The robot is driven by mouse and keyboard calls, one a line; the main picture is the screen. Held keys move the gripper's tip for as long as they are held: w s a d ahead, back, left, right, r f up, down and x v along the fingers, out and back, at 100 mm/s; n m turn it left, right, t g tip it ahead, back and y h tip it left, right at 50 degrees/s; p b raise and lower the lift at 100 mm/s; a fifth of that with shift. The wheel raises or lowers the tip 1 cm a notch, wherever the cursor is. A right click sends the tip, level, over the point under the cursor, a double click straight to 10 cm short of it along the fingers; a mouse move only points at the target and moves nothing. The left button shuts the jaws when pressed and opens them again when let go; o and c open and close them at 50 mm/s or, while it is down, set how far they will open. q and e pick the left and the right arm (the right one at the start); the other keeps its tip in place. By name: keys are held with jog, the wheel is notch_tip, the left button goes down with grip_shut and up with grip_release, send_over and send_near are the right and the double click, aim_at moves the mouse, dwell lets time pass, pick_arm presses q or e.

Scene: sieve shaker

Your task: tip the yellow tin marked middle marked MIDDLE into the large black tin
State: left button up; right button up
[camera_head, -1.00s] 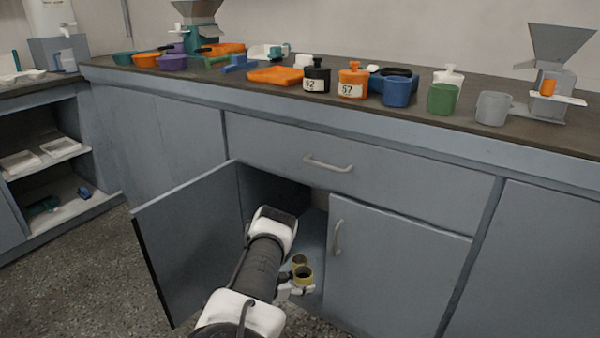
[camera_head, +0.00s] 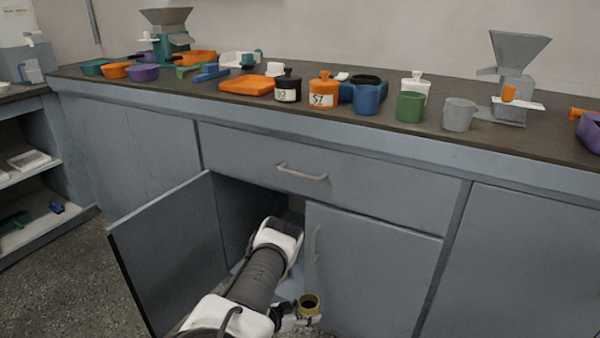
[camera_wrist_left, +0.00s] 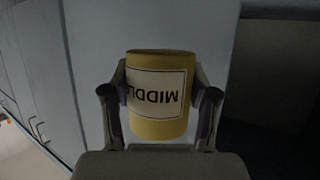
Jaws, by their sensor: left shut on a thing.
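The yellow tin (camera_head: 309,305) is held by my left gripper (camera_head: 298,318) in front of the cabinet opening, low down. In the left wrist view the yellow tin (camera_wrist_left: 158,127) stands between the two fingers, with its white label reading MIDDLE upside down in that picture. My left gripper (camera_wrist_left: 160,104) is shut on it from both sides. In the head view its open top faces up and the inside looks dark. I cannot make out a large black tin for certain. My right gripper is not in view.
The left cabinet door (camera_head: 170,255) stands open beside my left arm; the right door (camera_head: 370,270) is closed. The counter (camera_head: 420,135) above carries an orange tray (camera_head: 246,86), a black labelled jar (camera_head: 288,86), an orange jar (camera_head: 323,90), cups and a grey hopper (camera_head: 518,60).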

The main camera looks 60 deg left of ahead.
pick_arm(q)
jog(key=w+d+g+h+b, duration=0.2)
jog(key=d+g, duration=0.5)
jog(key=d, duration=0.8)
jog(key=w+d+f+g+h+b, duration=0.1)
jog(key=w+d+g+b, duration=0.4)
jog(key=d, duration=0.9)
jog(key=w+d+g+h+b, duration=0.3)
jog(key=d+g+b, duration=0.4)
jog(key=d, duration=0.8)
jog(key=shift+w+d+f+g, duration=0.2)
jog(key=shift+w+d+g, duration=0.15)
jog(key=shift+g, duration=0.75)
dwell(0.9)
